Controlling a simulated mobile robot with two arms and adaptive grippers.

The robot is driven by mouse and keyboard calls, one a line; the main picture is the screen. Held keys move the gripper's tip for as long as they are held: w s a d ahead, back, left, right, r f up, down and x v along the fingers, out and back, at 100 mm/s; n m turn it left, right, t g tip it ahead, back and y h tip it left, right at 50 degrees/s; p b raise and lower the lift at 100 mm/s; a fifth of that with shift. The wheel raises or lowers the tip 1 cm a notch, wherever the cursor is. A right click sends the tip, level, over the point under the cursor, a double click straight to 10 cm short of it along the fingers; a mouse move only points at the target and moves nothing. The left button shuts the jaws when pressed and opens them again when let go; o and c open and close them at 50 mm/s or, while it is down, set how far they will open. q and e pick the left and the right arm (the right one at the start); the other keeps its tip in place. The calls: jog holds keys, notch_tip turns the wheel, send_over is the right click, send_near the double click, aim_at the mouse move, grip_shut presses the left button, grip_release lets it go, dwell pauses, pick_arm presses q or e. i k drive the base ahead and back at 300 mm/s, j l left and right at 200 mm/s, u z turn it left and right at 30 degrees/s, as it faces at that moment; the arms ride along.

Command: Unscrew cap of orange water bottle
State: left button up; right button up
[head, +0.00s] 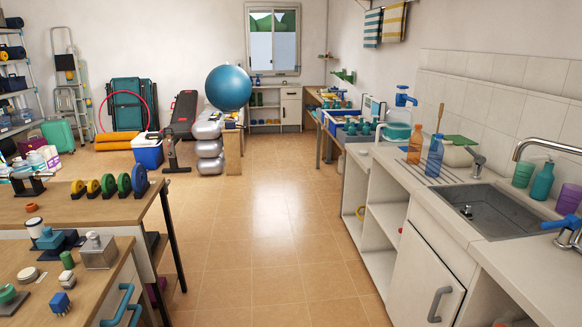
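An orange bottle (415,144) stands upright on the right-hand counter, left of the sink. Its narrow top is at the upper end; the cap is too small to make out clearly. A blue bottle (434,157) stands just to its right and nearer to me, with a brown stick-like thing rising behind or from it. Neither of my grippers is in view, and nothing is seen touching the orange bottle.
The counter (399,172) runs along the right wall to a sink (487,209) with a tap. A teal bottle (542,181) stands past the sink. A wooden workbench (105,208) with coloured discs stands at left. The tiled floor (265,235) between is clear.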

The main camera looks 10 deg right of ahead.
aim_at(416, 139)
jog(key=i+j+z, duration=0.1)
jog(key=i, duration=1.9)
jog(key=i+z, duration=0.3)
jog(key=i, duration=0.15)
jog(key=i+j+z, duration=0.1)
jog(key=i+z, duration=0.2)
jog(key=i+j+z, duration=0.3)
jog(key=i, duration=0.2)
jog(key=i+j+z, duration=0.3)
jog(key=i, duration=0.15)
jog(key=l, duration=0.1)
